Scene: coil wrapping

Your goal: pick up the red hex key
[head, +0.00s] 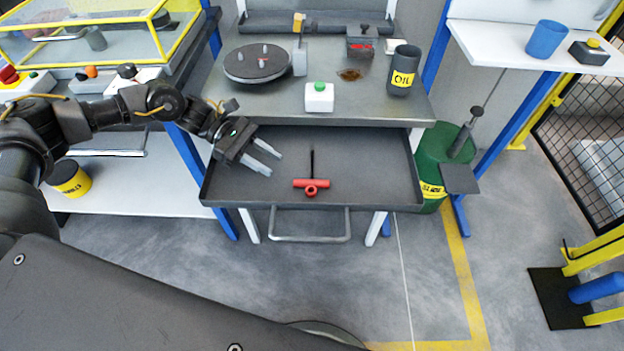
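My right gripper does not show in the head view.
Above the drawer, the workbench (290,105) holds a dark round turntable (257,63), a white box with a green button (319,97) and a dark OIL cup (403,71). The drawer's rim and handle (310,238) stick out in front. A green drum (437,152) stands to the right.

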